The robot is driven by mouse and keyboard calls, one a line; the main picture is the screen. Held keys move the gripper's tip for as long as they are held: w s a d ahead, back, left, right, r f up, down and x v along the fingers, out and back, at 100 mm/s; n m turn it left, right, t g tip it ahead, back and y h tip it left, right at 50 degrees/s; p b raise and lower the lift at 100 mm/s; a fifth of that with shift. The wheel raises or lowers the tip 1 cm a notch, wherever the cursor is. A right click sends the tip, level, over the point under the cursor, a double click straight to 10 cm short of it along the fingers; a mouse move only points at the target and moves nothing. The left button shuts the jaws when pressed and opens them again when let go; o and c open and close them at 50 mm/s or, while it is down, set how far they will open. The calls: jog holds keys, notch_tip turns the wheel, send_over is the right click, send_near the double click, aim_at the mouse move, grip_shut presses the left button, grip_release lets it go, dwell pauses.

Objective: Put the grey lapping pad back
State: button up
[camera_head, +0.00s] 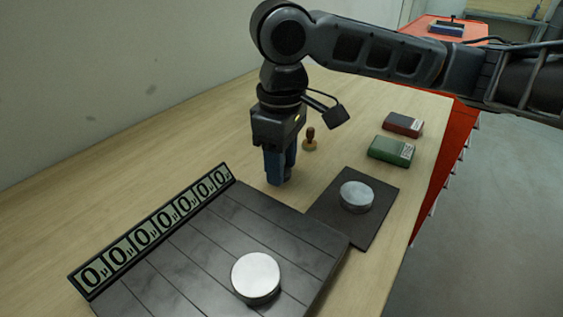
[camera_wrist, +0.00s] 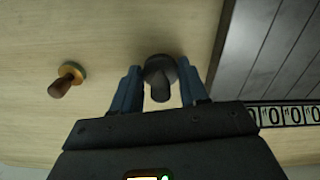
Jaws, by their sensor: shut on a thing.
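My gripper (camera_head: 279,181), also in the wrist view (camera_wrist: 160,80), points down over the wooden bench with its blue fingers shut on the grey lapping pad (camera_wrist: 160,72). The pad is a dark grey round piece with a knob handle, held between the fingers. In the head view it is hidden by the fingers. Whether it touches the bench I cannot tell. A second pad with a brown handle and tan round base (camera_head: 310,141) stands on the bench right of my gripper, and left of it in the wrist view (camera_wrist: 67,78).
A dark grooved plate (camera_head: 200,245) with a strip of numbered displays (camera_head: 150,235) lies in front, bearing a silver disc (camera_head: 256,277). A dark mat (camera_head: 378,223) holds another silver disc (camera_head: 357,196). Green (camera_head: 391,151) and dark red (camera_head: 403,124) boxes lie at right. The bench at left is bare.

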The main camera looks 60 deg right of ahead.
jog(key=shift+f, duration=0.25)
jog(key=shift+f, duration=0.15)
jog(key=o, duration=1)
notch_tip(320, 180, up, 12)
jog(key=shift+r+p, duration=0.2)
jog(key=shift+p, duration=0.4)
